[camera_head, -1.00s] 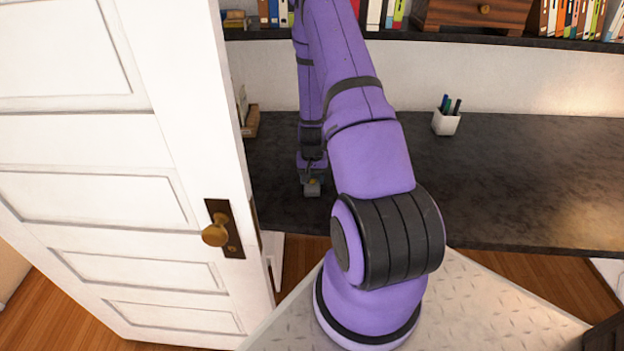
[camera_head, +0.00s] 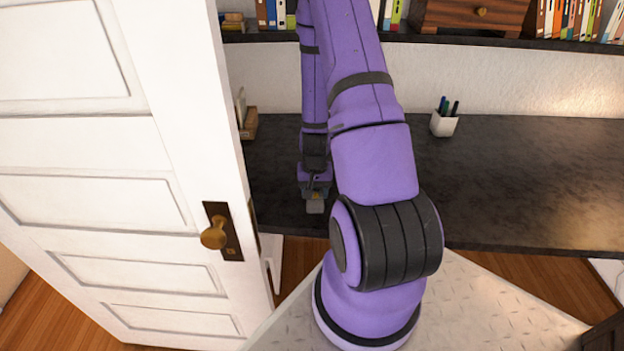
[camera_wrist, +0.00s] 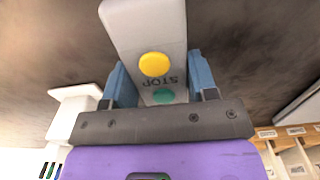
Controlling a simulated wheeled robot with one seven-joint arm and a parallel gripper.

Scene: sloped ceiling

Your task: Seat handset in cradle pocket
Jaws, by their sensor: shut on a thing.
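Whether the handset touches the desk cannot be told.
The dark desk (camera_head: 510,175) is mostly bare. A white pen cup (camera_head: 444,124) stands right of my gripper. A wooden holder (camera_head: 249,123) stands at left, partly behind the white door (camera_head: 90,200). A shelf (camera_head: 480,36) with books runs along the back.

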